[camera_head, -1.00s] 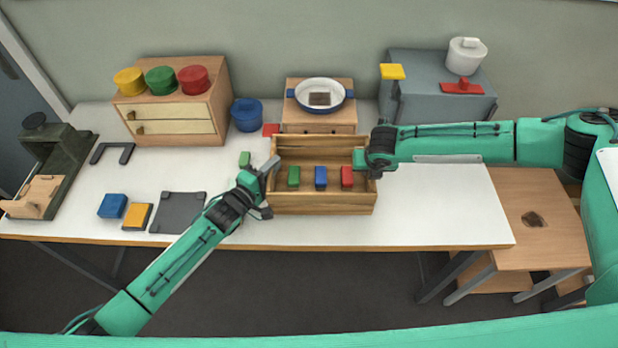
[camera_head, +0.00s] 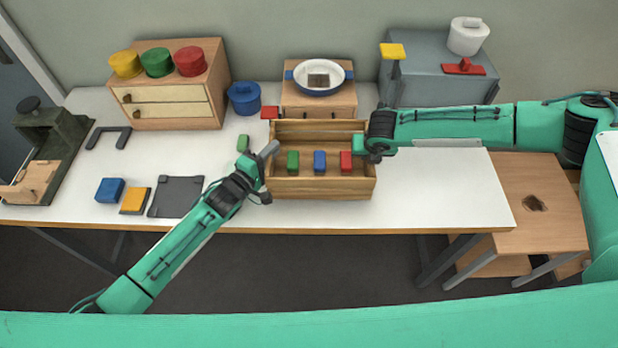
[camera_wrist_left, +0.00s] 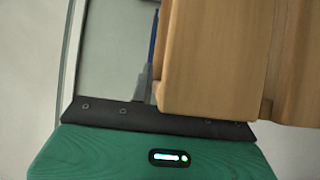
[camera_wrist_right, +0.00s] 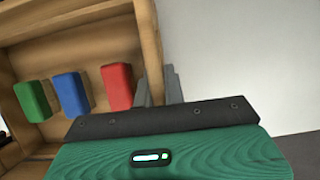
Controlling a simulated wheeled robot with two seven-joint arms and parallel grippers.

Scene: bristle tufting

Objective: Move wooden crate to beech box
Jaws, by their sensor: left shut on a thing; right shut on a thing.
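The wooden crate (camera_head: 320,189) is at the front middle of the white table, upright, with a green block (camera_head: 293,161), a blue block (camera_head: 319,161) and a red block (camera_head: 346,161) inside. My left gripper (camera_head: 266,157) is shut on its left end wall; the wall fills the right of the left wrist view (camera_wrist_left: 215,60). My right gripper (camera_head: 372,146) is shut on its right end wall, with the crate also in the right wrist view (camera_wrist_right: 149,45). I cannot tell whether the crate touches the table.
A small wooden chest (camera_head: 318,104) bearing a pan (camera_head: 318,90) stands behind the crate. A small green block (camera_head: 243,143) lies left of it, and a blue pot (camera_head: 244,100) behind that. The white table's right part (camera_head: 450,190) is clear.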

